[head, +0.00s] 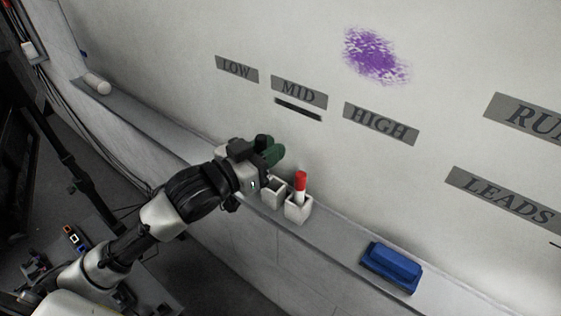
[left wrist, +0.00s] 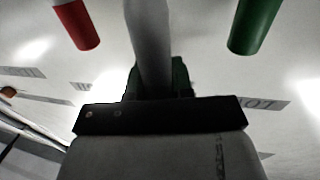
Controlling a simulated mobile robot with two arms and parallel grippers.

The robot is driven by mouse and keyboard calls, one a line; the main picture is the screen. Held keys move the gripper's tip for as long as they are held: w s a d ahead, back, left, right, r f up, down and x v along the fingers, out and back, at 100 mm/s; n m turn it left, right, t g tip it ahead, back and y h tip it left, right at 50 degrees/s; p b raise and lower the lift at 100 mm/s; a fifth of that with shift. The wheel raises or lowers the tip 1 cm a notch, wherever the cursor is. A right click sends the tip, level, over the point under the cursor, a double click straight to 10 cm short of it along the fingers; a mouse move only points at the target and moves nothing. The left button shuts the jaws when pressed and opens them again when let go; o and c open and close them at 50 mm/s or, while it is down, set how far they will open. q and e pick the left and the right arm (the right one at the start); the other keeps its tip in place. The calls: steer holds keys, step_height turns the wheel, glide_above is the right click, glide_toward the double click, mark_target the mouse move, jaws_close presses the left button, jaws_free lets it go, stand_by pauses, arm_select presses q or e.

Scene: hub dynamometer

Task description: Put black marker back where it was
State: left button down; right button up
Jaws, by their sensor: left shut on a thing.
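My left gripper (head: 270,151) is in front of the whiteboard, above the ledge and just behind and left of two small white cups. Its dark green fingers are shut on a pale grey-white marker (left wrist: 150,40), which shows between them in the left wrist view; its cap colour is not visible. The left cup (head: 272,199) looks empty from the head. The right cup (head: 298,213) holds a red-capped marker (head: 300,183), upright. In the left wrist view a red marker (left wrist: 76,24) is at upper left and a green marker (left wrist: 254,25) at upper right. My right gripper is not in view.
The ledge (head: 335,252) runs along the board's foot. A blue eraser (head: 390,267) lies on it to the right, and a white cylinder (head: 97,83) at far left. A short black stroke (head: 298,109) is under MID. A purple scribble (head: 375,54) is above HIGH.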

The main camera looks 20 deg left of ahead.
mark_target(293, 161)
arm_select(q)
steer(key=x, duration=0.3)
steer(key=shift+w+d+r+p, duration=0.1)
steer(key=shift+p, duration=0.3)
step_height(293, 161, down, 3)
steer(key=shift+s+f, duration=0.25)
steer(key=shift+f, duration=0.3)
step_height(293, 161, down, 3)
steer(key=shift+f+p, duration=0.15)
steer(key=shift+p, duration=0.4)
steer(key=c, duration=1)
jaws_free()
steer(key=shift+f, duration=0.1)
